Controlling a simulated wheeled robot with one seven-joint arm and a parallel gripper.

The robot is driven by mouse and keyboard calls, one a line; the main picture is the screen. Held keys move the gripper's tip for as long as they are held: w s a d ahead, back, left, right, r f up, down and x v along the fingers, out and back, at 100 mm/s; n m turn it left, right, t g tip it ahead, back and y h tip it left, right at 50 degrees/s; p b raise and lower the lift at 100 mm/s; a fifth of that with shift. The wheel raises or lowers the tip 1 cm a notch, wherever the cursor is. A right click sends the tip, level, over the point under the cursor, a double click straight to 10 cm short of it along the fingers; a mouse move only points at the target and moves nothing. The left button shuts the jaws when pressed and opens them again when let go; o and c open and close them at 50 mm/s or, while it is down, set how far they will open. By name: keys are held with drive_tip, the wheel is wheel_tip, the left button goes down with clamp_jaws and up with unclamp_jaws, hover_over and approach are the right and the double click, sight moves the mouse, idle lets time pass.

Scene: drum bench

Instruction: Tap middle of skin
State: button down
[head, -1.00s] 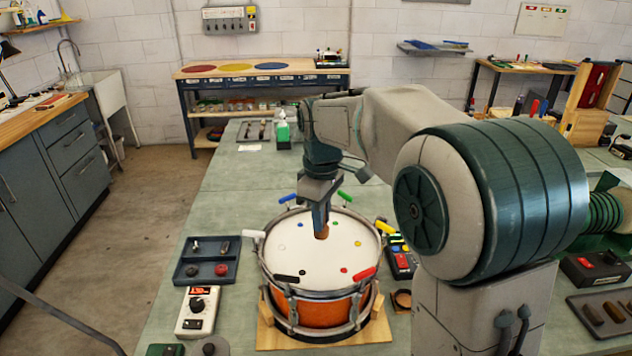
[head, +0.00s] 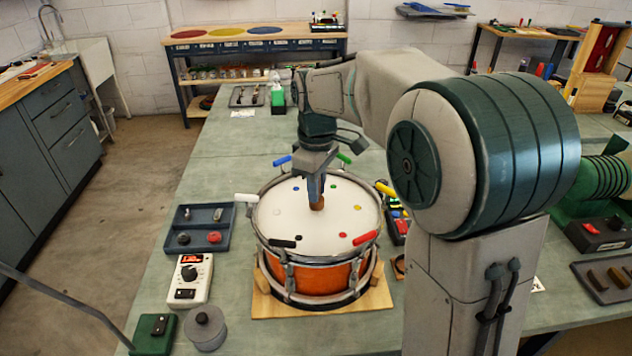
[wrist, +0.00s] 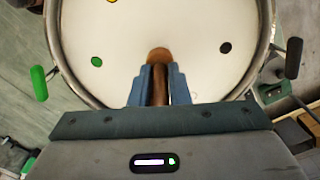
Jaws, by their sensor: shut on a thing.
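The drum (head: 318,275) has an orange shell, a metal rim and a white skin (head: 290,223) with small coloured dots near its edge. It sits on a wooden base (head: 262,303). Coloured handles stand around the rim. My gripper (head: 316,198) points down over the skin, near its middle. It is shut on a brown, round-tipped tapper (head: 317,204). In the wrist view the tapper (wrist: 159,55) shows between the blue fingers (wrist: 160,85) against the white skin (wrist: 185,30). Whether the tip touches the skin or is just above it, I cannot tell.
A blue tray (head: 198,238) with small parts and a white meter (head: 189,280) stand left of the drum. A grey lidded pot (head: 205,327) and a green box (head: 154,333) are at front left. A green machine (head: 600,195) stands at right.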

drive_tip(key=shift+r+p, duration=2.15)
drive_tip(key=shift+p, duration=0.3)
drive_tip(key=shift+f, duration=0.15)
